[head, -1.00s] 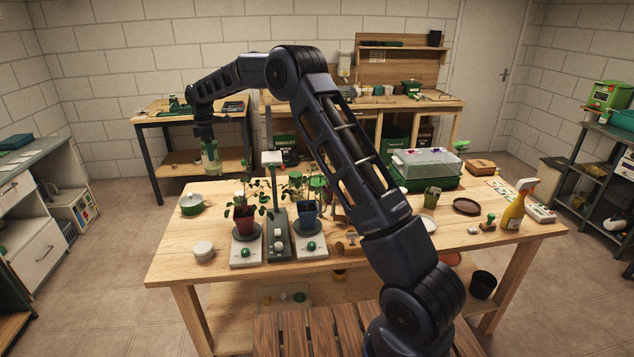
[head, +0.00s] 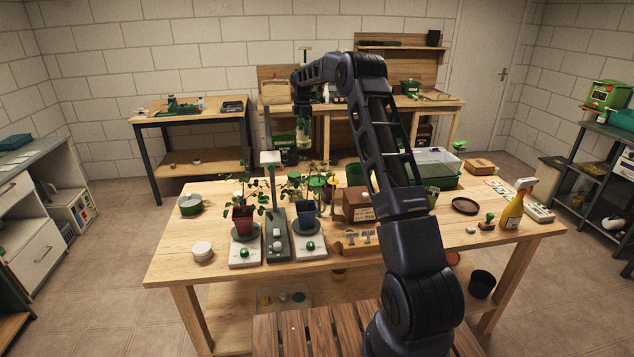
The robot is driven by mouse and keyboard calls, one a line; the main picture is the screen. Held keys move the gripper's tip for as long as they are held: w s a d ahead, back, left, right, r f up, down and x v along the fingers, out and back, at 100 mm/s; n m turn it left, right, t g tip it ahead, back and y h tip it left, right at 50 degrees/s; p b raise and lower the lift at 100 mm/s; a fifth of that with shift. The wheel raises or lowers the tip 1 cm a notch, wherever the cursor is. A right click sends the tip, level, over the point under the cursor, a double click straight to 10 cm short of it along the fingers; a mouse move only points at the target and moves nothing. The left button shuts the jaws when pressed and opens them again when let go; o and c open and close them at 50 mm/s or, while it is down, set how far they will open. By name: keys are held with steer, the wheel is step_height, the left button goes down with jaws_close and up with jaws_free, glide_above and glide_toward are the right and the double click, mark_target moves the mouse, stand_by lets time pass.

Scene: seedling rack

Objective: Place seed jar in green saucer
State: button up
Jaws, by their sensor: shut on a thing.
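My gripper (head: 303,122) is shut on the seed jar (head: 303,140), a small pale greenish jar. It holds the jar upright in the air, in front of the back bench and above the far part of the main table as seen from the head. The jar looks small and its contents cannot be made out. A round green vessel (head: 190,205) with a paler top stands at the left of the main table. I cannot tell whether it is the green saucer, and no other green saucer is clearly visible. My arm hides part of the table's right middle.
On the wooden table (head: 200,230) two potted seedlings stand on scales, the red pot (head: 243,220) and blue pot (head: 308,214). A grey post (head: 270,190) rises between them. A brown box (head: 357,204), brown saucer (head: 465,206) and yellow spray bottle (head: 513,212) stand further right.

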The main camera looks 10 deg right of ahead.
steer(key=w+d, duration=0.1)
steer(key=d, duration=0.5)
step_height(320, 180, down, 20)
stand_by(0.4)
steer(key=shift+d, duration=0.1)
steer(key=o, duration=1.6)
steer(key=shift+f, duration=0.1)
